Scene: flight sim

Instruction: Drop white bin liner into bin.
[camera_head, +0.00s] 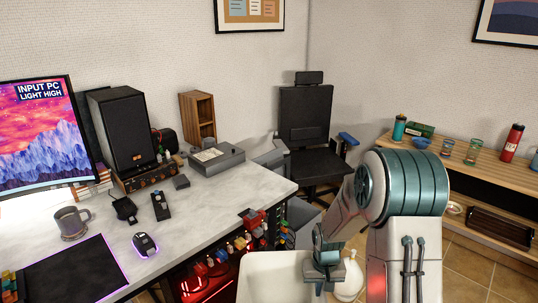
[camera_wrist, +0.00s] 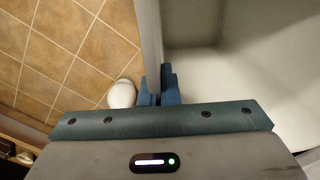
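The white bin (camera_head: 272,280) stands at the bottom of the head view, with its near part cut off. Its pale inside (camera_wrist: 225,75) and its rim (camera_wrist: 150,35) show in the wrist view. A rounded white thing, which looks like the bin liner (camera_head: 351,276), lies on the floor right of the bin, partly hidden by my arm. It also shows in the wrist view (camera_wrist: 122,94), left of the fingers. My gripper (camera_wrist: 161,88) is at the bin's right rim, fingers close together. I cannot tell whether they pinch the rim. No liner shows between them.
A desk (camera_head: 205,210) with a monitor, speaker and mug stands at left. A black office chair (camera_head: 308,130) is behind the bin. A wooden shelf (camera_head: 470,165) with bottles and glasses is at right. Tiled floor (camera_wrist: 75,45) is open beside the bin.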

